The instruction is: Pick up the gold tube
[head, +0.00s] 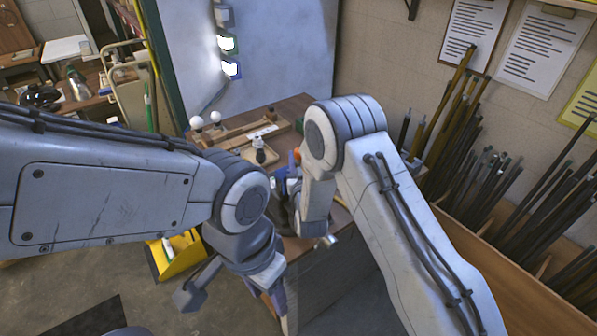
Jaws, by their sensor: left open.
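I cannot make out the gold tube in the head view; my arms cover much of the wooden table (297,103). My left gripper (236,303) hangs low in front of the table, near the bottom of the picture. Its fingers are spread apart with nothing seen between them. My right arm reaches over the table's right side, with its wrist bent down. The right gripper is mostly hidden behind my arms, among dark and blue shapes, and its jaws cannot be read.
A wooden tray (243,133) and a small bottle-like item (259,150) stand on the table. A yellow bin (178,257) is on the floor to the left. Dark rods (545,205) stand in a wooden rack along the right wall. A whiteboard-like panel (285,50) rises behind the table.

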